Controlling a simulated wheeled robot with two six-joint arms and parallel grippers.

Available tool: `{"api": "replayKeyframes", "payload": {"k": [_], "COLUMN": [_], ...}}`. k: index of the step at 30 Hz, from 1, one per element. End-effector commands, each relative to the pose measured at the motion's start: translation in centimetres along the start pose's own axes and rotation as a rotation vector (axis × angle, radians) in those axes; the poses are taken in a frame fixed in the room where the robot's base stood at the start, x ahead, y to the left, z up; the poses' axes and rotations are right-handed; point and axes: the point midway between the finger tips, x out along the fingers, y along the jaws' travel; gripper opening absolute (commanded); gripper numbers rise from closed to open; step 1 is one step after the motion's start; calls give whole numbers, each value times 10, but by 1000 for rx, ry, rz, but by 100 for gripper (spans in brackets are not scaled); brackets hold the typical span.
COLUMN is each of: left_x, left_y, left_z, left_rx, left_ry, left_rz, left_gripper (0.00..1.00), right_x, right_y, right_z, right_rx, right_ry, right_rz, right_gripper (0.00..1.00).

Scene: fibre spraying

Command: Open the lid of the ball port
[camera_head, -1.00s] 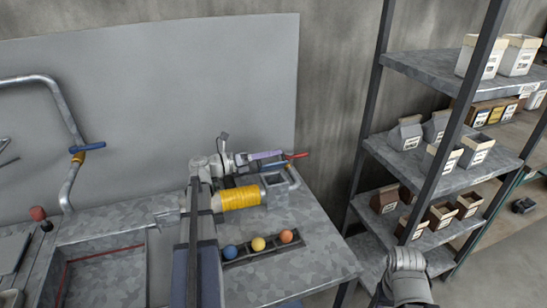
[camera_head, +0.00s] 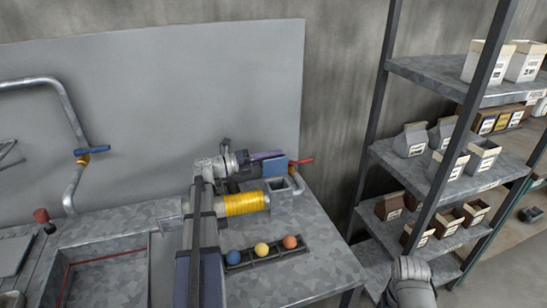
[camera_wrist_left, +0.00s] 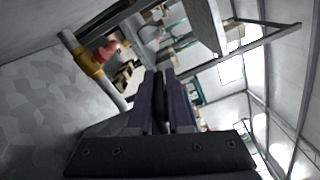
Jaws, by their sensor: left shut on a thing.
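The ball port is the small grey square box (camera_head: 280,196) at the right end of the yellow-wound cylinder (camera_head: 245,204) on the bench. Its blue lid (camera_head: 275,168) stands raised at the back of the box. My left gripper (camera_head: 282,157) is at the lid's upper edge and shut on it. In the left wrist view my two dark purple fingers (camera_wrist_left: 160,85) are close together, with a thin dark edge between them. My right forearm shows at the bottom right of the head view; its gripper is out of view.
A red-handled pipe valve (camera_head: 301,161) stands just right of the port. A black rack (camera_head: 268,259) with blue, yellow and orange balls lies in front. A shelf (camera_head: 430,158) with cartons is at the right. The bench's front right corner is clear.

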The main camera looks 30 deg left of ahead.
Motion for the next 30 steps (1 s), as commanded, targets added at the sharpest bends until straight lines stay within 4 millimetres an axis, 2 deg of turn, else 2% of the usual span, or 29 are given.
{"api": "replayKeyframes", "payload": {"k": [10, 11, 18, 26, 30], "left_x": [0, 0, 0, -1, -15], "left_y": [1, 1, 1, 0, 0], "left_z": [-2, -2, -2, -1, 0], "left_rx": [0, 0, 0, -1, -1], "left_ry": [6, 6, 3, 2, -1], "left_rz": [4, 4, 2, 1, 2], "left_gripper": [0, 18, 45, 45, 45], "right_x": [1, 1, 0, 0, 0], "right_y": [0, 0, 0, 0, 0], "right_z": [0, 0, 0, 0, 0], "right_rx": [0, 0, 0, 0, 0], "right_ry": [0, 0, 0, 0, 0], "right_rz": [0, 0, 0, 0, 0], "right_gripper": [50, 50, 50, 50, 50]}}
